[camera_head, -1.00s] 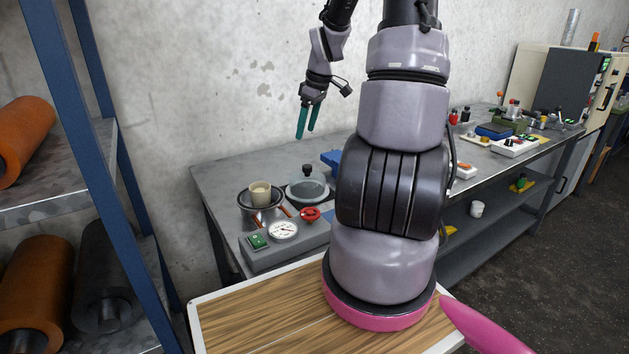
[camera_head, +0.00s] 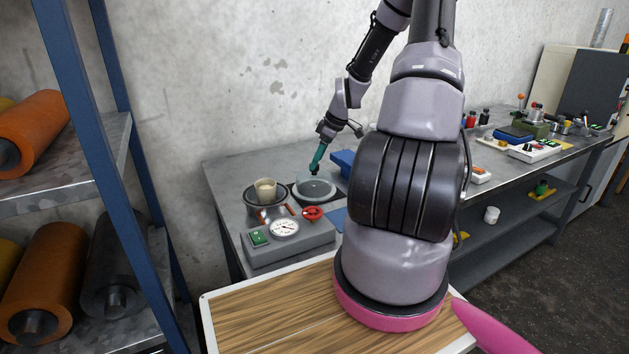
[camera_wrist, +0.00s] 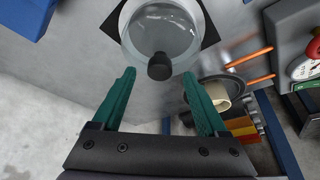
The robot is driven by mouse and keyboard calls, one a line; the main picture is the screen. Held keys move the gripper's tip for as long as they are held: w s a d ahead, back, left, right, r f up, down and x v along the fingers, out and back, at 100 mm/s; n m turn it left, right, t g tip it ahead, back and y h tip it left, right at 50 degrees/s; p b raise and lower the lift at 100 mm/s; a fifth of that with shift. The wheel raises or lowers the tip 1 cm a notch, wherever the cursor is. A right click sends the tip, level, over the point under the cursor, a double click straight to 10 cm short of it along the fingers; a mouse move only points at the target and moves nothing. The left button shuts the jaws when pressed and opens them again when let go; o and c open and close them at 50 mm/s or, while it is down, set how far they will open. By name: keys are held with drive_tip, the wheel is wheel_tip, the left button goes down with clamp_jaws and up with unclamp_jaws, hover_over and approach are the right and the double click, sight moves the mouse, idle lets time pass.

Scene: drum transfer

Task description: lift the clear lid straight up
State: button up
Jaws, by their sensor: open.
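The clear lid (camera_head: 316,188) is a round transparent dome with a black knob, sitting on a dark square base on the grey bench. In the wrist view the lid (camera_wrist: 163,30) is at the top, and its black knob (camera_wrist: 160,67) shows between and slightly beyond the fingertips. My gripper (camera_head: 317,165) is right above the lid, its teal fingers pointing down at the knob. In the wrist view my gripper (camera_wrist: 158,78) is open and empty, with a finger on each side of the knob. I cannot tell whether the fingertips are level with the knob.
A beige cup (camera_head: 265,189) stands in a dark round holder left of the lid. In front is a grey panel with a gauge (camera_head: 285,228) and a red handwheel (camera_head: 313,213). A blue box (camera_head: 343,162) is close behind to the right.

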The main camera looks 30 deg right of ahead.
sight(314, 178)
drive_tip(key=x, duration=0.3)
drive_tip(key=shift+f, duration=0.15)
clamp_jaws()
drive_tip(key=shift+w, duration=0.1)
idle(1.2)
